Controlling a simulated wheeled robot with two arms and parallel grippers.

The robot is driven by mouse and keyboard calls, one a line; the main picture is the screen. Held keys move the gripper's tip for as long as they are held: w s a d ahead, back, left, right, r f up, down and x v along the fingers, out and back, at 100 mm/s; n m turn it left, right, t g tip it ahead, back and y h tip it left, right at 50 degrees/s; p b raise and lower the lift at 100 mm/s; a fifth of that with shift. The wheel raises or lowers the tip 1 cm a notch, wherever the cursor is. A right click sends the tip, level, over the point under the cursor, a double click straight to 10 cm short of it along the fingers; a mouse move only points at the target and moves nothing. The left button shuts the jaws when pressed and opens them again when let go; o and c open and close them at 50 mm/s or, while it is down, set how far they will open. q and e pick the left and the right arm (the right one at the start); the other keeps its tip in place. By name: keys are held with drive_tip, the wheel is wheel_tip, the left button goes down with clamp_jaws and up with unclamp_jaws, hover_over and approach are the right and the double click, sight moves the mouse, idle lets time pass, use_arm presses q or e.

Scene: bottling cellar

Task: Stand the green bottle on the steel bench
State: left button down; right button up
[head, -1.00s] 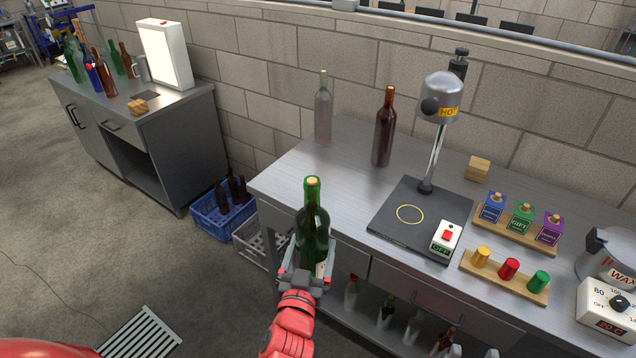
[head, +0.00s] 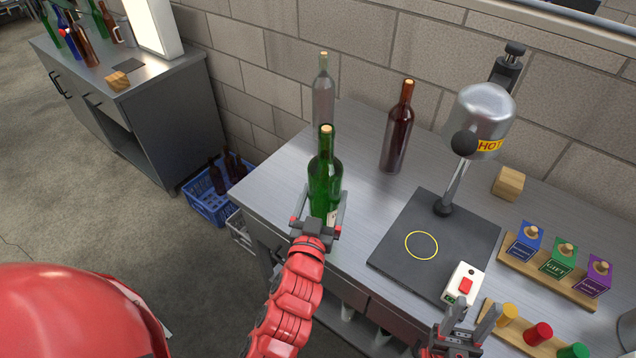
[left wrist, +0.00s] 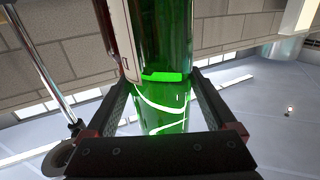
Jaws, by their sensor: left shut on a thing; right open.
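The green bottle (head: 324,178), corked and upright, is in my left gripper (head: 320,222) near the left front edge of the steel bench (head: 270,188). The gripper is shut around its lower part. The bottle's base is hidden, so I cannot tell whether it touches the bench. In the left wrist view the green bottle (left wrist: 162,50) stands between the two fingers. My right gripper (head: 470,325) is open and empty at the bench's front, by the switch box.
A clear bottle (head: 323,90) and a dark red bottle (head: 397,130) stand behind the green one. A heater on a black base plate (head: 452,228) is to the right, beside a white switch box (head: 463,284). Bare bench lies between bottle and plate.

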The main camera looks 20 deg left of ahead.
use_arm(q)
drive_tip(key=shift+w+a+r+b, duration=0.15)
drive_tip(key=shift+w+a+b, duration=0.15)
drive_tip(key=shift+b, duration=0.1)
drive_tip(key=w+a+f+b, duration=0.4)
drive_tip(key=w+a+f, duration=0.1)
drive_tip(key=w+a, duration=0.4)
drive_tip(key=w, duration=0.2)
drive_tip(key=shift+w, duration=0.3)
drive_tip(key=shift+a, duration=0.1)
unclamp_jaws()
drive_tip(key=shift+f, duration=0.1)
